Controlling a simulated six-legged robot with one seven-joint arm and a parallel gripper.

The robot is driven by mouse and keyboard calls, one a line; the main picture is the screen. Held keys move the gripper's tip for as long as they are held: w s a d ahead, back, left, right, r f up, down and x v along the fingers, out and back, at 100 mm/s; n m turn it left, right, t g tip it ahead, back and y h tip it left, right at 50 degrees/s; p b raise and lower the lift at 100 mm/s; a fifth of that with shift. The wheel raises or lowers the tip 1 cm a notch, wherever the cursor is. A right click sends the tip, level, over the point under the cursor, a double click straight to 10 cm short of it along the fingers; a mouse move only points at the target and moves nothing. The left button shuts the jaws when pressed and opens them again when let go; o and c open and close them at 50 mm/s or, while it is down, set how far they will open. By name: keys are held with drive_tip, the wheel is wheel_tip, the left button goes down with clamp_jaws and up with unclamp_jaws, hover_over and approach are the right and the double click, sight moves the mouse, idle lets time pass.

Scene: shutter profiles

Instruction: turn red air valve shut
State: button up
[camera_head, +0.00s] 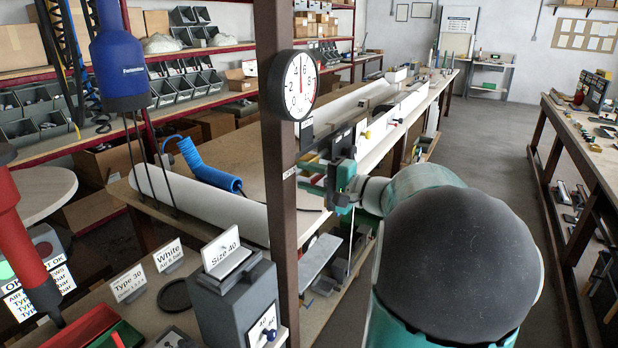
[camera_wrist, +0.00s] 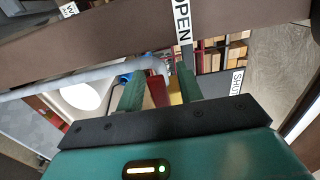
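The red valve handle (camera_wrist: 157,92) shows in the wrist view between the two green fingers of my gripper (camera_wrist: 160,84), with a yellow part (camera_wrist: 175,96) beside it. The fingers stand apart on either side; contact with the handle cannot be made out. A grey pipe (camera_wrist: 90,78) runs behind. An OPEN label (camera_wrist: 182,22) and a SHUT label (camera_wrist: 237,82) are near the valve. In the head view my gripper (camera_head: 308,177) points left at the brown post (camera_head: 282,150), which hides most of the valve. A round gauge (camera_head: 300,85) hangs on the post.
A blue coiled hose (camera_head: 208,168) and a long white profile (camera_head: 200,200) lie on the bench behind the post. A grey box with a "Size 40" sign (camera_head: 225,253) stands at the front left. The aisle (camera_head: 490,150) at right is clear.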

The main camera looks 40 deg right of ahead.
sight(307, 144)
drive_tip(key=shift+c, duration=0.5)
clamp_jaws()
drive_tip(key=shift+a+r+m, duration=0.1)
drive_tip(key=shift+r+m, duration=0.05)
drive_tip(key=shift+m, duration=0.15)
drive_tip(key=r+m, duration=0.1)
drive_tip(key=m, duration=0.1)
drive_tip(key=d+r+m, duration=0.1)
drive_tip(key=m, duration=0.2)
drive_tip(key=r+m, duration=0.1)
drive_tip(key=m, duration=0.1)
drive_tip(key=shift+w+d+r+m, duration=0.2)
drive_tip(key=shift+w+m, duration=0.1)
drive_tip(key=shift+m, duration=0.1)
drive_tip(key=m, duration=0.1)
drive_tip(key=d+m, duration=0.1)
drive_tip(key=m, duration=0.1)
drive_tip(key=r+m, duration=0.1)
drive_tip(key=shift+w+d+r+m, duration=0.1)
drive_tip(key=shift+w+d+m, duration=0.15)
drive_tip(key=shift+d+m, duration=0.05)
drive_tip(key=shift+w+d+r+m, duration=0.1)
drive_tip(key=shift+d+m, duration=0.25)
drive_tip(key=shift+m, duration=0.5)
drive_tip(key=shift+w+d+r+m, duration=0.15)
drive_tip(key=shift+d+m, duration=0.25)
drive_tip(key=shift+m, duration=0.5)
drive_tip(key=shift+w+d+m, duration=0.1)
drive_tip(key=shift+d+m, duration=0.25)
drive_tip(key=shift+m, duration=0.5)
